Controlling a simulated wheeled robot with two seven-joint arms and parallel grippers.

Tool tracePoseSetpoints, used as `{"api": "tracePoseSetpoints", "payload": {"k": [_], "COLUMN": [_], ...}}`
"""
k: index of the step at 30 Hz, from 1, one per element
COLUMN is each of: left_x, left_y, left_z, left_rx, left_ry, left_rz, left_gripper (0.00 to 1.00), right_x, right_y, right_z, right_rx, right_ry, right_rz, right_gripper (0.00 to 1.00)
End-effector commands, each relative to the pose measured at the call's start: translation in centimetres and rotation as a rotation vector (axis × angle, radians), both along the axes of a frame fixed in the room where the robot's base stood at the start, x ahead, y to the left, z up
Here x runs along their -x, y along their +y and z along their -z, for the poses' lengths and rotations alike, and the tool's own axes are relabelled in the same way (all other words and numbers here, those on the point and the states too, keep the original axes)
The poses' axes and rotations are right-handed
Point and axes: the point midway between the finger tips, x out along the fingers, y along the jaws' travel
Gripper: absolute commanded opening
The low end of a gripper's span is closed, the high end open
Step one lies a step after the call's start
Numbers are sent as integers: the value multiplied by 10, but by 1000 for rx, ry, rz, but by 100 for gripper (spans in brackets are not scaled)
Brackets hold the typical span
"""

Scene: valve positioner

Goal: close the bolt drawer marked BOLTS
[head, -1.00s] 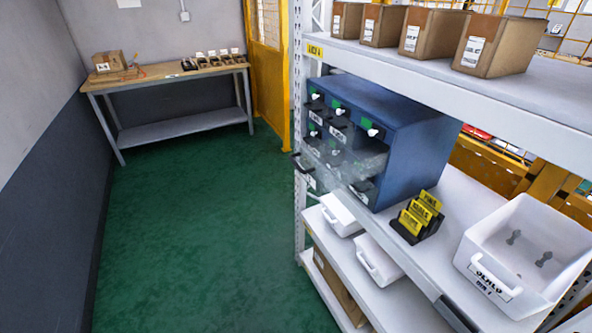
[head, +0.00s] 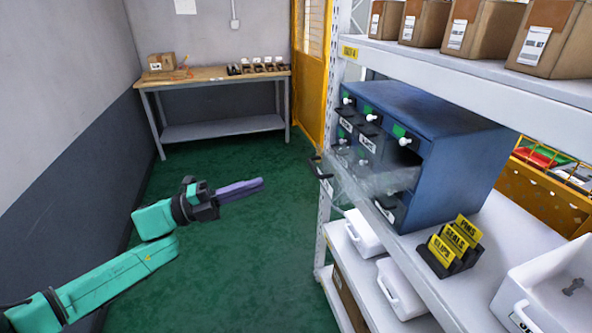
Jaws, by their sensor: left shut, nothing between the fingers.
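The blue drawer cabinet (head: 460,165) stands on the middle shelf of the rack at right. One clear drawer (head: 378,182) is pulled far out of its front, toward the left. Its dark handle (head: 319,168) is at the outer end, beyond the shelf edge. A white label sits near the handle, too small to read, so I cannot confirm the word BOLTS. My left gripper (head: 250,188) is shut and empty, over the green floor. It points right, toward the drawer's handle end, with a gap between them. My right gripper is not in view.
The rack post (head: 326,215) rises beside the open drawer. Yellow signs (head: 455,242) and white bins (head: 397,290) stand on the shelves near the cabinet. A workbench (head: 212,78) is at the back wall. The green floor left of the rack is clear.

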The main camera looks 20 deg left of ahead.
Motion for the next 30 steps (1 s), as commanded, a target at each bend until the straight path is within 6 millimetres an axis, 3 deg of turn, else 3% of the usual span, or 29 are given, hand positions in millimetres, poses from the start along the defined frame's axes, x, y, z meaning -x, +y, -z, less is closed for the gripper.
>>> {"api": "tracePoseSetpoints", "payload": {"k": [2, 12, 16, 30], "left_x": [-10, -45, -51, -55], "left_y": [-15, -71, -80, -85], "left_z": [-12, -24, -22, -19], "left_rx": [4, 4, 1, 1], "left_ry": [-7, 0, 2, 0], "left_rz": [1, 0, -2, -1], "left_gripper": [0, 0, 0, 0], "right_x": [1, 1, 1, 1], "right_y": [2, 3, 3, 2], "right_z": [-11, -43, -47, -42], "right_rx": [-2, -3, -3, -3], "right_ry": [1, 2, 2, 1], "right_rz": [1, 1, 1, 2], "right_gripper": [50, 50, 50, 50]}}
